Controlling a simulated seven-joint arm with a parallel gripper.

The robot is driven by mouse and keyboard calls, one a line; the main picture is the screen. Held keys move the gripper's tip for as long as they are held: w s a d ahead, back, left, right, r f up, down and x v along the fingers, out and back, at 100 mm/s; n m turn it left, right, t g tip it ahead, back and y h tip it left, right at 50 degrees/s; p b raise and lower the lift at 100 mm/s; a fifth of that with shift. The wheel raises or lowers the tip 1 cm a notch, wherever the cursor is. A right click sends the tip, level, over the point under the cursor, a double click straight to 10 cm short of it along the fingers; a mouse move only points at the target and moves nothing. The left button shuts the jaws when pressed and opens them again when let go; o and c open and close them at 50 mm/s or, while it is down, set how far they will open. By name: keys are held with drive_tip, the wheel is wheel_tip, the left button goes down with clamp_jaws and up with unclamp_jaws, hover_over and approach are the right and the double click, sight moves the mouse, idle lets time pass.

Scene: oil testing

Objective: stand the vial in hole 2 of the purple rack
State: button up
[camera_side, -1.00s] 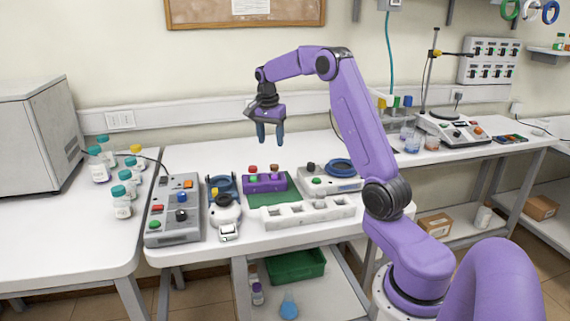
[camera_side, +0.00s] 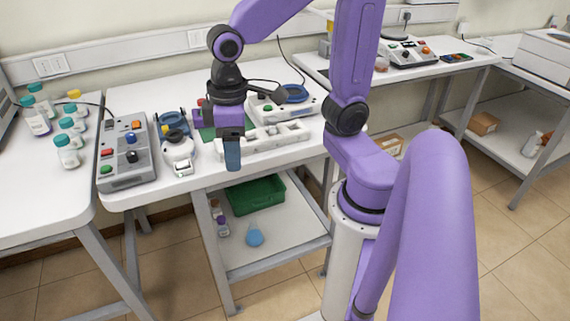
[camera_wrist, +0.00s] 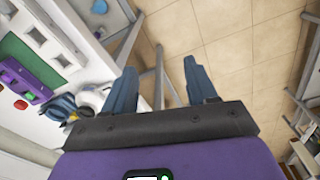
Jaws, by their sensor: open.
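My gripper (camera_side: 232,166) hangs with its fingers down at the front edge of the middle table in the side view. In the wrist view its two fingers (camera_wrist: 160,68) stand apart with nothing between them, over the floor. The purple rack (camera_wrist: 28,75) lies at the left of the wrist view, well away from the fingers. In the side view my gripper and wrist hide most of the rack. I cannot tell which vial is the task's one, nor make out hole 2.
A white block with square openings (camera_side: 285,138) lies to the right of my gripper. A white device (camera_side: 178,150) and a grey control box (camera_side: 126,158) stand to the left. Several capped bottles (camera_side: 66,150) stand on the left table. A green tray (camera_side: 255,193) is on the shelf below.

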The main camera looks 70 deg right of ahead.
drive_tip(key=s+d+f+n, duration=0.1)
drive_tip(key=s+f+n, duration=0.1)
drive_tip(key=s+n, duration=0.4)
drive_tip(key=s, duration=0.4)
drive_tip(key=shift+s+f+n, duration=0.15)
drive_tip(key=shift+s+n, duration=0.05)
drive_tip(key=shift+n, duration=0.1)
idle(0.5)
